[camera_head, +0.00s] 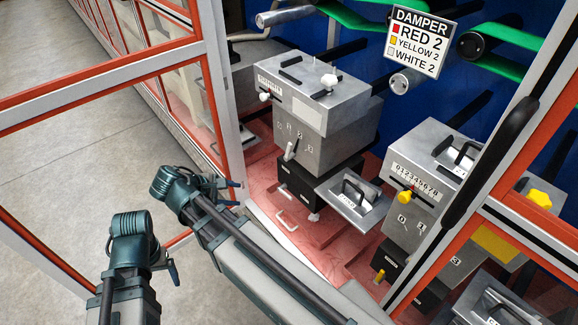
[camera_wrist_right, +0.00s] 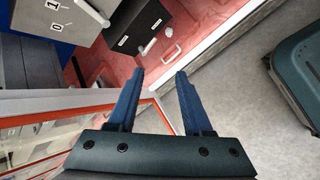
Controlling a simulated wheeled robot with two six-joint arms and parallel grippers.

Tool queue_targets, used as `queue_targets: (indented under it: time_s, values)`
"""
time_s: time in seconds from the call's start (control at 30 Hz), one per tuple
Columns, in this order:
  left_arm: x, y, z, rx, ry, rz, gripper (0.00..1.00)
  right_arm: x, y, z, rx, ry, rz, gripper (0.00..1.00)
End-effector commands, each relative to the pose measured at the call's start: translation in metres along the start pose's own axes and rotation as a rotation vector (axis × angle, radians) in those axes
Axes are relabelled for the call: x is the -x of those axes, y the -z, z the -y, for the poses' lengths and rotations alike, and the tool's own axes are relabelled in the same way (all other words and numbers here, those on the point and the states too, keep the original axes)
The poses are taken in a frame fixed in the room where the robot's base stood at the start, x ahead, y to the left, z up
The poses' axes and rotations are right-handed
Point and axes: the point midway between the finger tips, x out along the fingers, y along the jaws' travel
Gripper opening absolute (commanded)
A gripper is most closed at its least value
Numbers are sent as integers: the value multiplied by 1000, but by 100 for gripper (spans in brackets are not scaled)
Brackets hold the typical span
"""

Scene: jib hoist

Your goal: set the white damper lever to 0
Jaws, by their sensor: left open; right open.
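The white damper lever (camera_head: 291,149) is a small lever on the front face of the left grey metal box (camera_head: 325,135). Small digits stand around it, too small to read surely. In the right wrist view, a pale lever (camera_wrist_right: 94,12) shows at the top left, near the digits 1 and 0. My right gripper (camera_wrist_right: 160,73) is open and empty, its two blue fingers apart from the lever. In the head view my right gripper (camera_head: 228,191) is left of and below the box. My left gripper (camera_head: 172,266) is further left, over the grey floor, touching nothing visible.
A sign (camera_head: 418,41) reads DAMPER, RED 2, YELLOW 2, WHITE 2. A second grey box (camera_head: 425,190) with yellow knobs stands right. A red-and-grey frame post (camera_head: 218,80) rises left of the left box. A white handle (camera_head: 286,220) stands on the red floor. Grey floor left is clear.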

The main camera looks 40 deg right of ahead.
Motion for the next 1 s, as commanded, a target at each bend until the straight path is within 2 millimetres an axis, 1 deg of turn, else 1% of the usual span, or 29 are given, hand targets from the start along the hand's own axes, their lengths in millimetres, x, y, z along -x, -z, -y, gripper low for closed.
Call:
queue_targets:
  time_s: [0.03,0.1,0.17,0.2,0.33,0.4,0.5,0.6,0.7,0.9,1.0]
  values:
    - [-35,2,-3,0,1,0,85,-28,11,-2,47,-52,45,50]
    - [-57,3,-5,-1,2,0,85,-47,11,-16,120,-122,114,50]
    - [-76,4,-7,-1,2,0,85,-61,11,-27,183,-177,179,50]
    - [-89,5,-8,-1,3,0,85,-70,11,-34,225,-211,224,50]
    - [-129,8,-12,-2,4,0,85,-93,9,-56,359,-303,384,50]
    - [-147,9,-14,-3,5,-1,85,-102,8,-67,422,-339,469,50]
    - [-167,10,-16,-3,6,-1,85,-109,6,-79,499,-374,576,50]
    - [-180,11,-17,-3,6,-1,85,-111,4,-88,555,-393,659,50]
    - [-187,11,-17,-3,7,-1,85,-111,3,-94,589,-403,712,50]
    - [-188,11,-17,-3,7,-1,85,-109,0,-98,608,-408,742,50]
    - [-187,11,-17,-3,7,-1,85,-111,-2,-100,608,-408,741,50]
